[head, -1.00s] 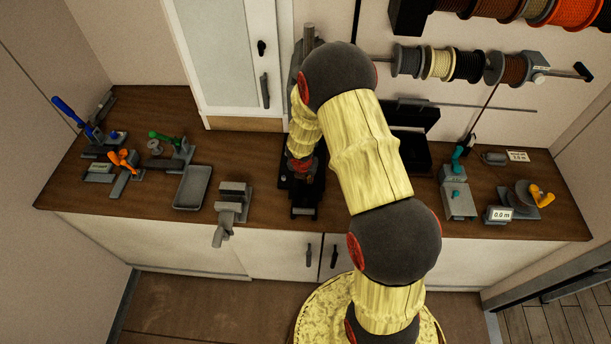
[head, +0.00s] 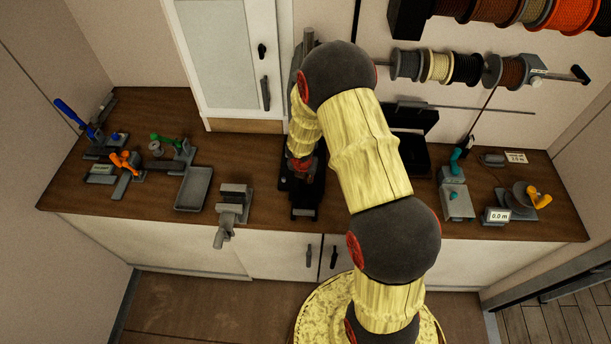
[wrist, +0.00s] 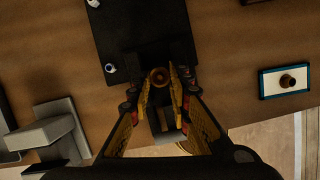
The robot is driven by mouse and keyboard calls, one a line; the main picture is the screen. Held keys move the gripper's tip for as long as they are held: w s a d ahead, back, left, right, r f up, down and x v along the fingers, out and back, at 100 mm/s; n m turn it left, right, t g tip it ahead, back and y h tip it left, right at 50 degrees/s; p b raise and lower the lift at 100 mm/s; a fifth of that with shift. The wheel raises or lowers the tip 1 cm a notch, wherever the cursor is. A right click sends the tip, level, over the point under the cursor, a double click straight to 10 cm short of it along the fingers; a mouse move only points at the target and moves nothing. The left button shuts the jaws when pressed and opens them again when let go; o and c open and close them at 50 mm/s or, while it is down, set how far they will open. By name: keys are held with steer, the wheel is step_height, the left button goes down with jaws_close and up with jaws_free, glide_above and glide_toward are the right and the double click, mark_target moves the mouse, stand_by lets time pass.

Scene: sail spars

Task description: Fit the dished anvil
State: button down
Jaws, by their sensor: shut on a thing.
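In the wrist view my gripper (wrist: 161,92) has its two yellow-sided fingers close together around a small round brass-coloured piece with a hollow top, the dished anvil (wrist: 160,76). It is over the front part of a dark press base (wrist: 118,35). I cannot tell whether the anvil touches the base or is seated in it. In the head view the press (head: 306,205) stands at the bench's middle, mostly covered by my arm, and the fingertips and anvil are hidden there.
A grey vice (head: 234,200) and a shallow grey tray (head: 194,188) are left of the press. An open black case (head: 408,150) is at the right. A blue-edged white pad with a brown peg (wrist: 286,80) shows in the wrist view.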

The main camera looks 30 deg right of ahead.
step_height(320, 180, up, 8)
steer(key=p, duration=0.6)
steer(key=shift+f, duration=0.25)
steer(key=shift+r, duration=1.15)
